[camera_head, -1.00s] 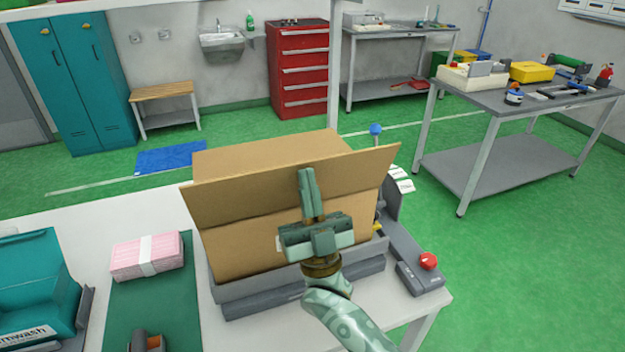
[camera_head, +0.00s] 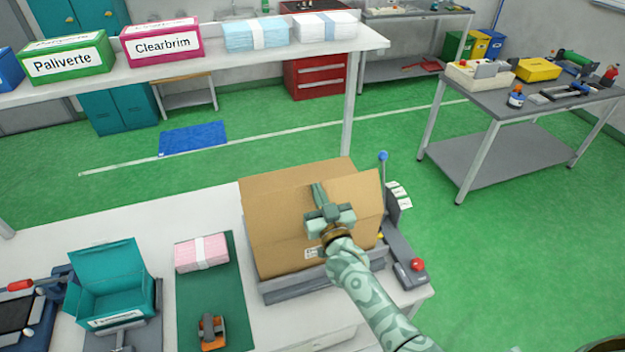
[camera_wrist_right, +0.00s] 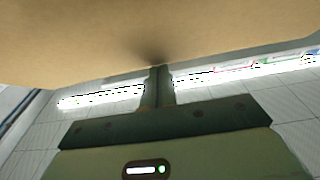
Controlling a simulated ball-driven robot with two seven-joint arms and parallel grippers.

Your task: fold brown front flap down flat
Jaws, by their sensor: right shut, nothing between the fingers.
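The brown box (camera_head: 275,255) stands in a grey holder (camera_head: 285,290) near the front edge of the white table. Its front flap (camera_head: 357,190) is raised and slanting, not lying flat. My right gripper (camera_head: 318,192) is shut and empty, in front of the flap with its fingers pointing up along it. In the right wrist view brown cardboard (camera_wrist_right: 150,30) fills the top, and the shut fingers (camera_wrist_right: 158,75) reach it; they appear to touch it. The gripper hides part of the flap and box front. My left gripper is in neither current view.
A lever with a blue knob (camera_head: 383,156) and a red button (camera_head: 417,264) stand right of the box. A pink bundle (camera_head: 202,252) lies on a green mat to the left, beside a teal carton (camera_head: 112,285). A shelf with cartons (camera_head: 162,42) spans the back.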

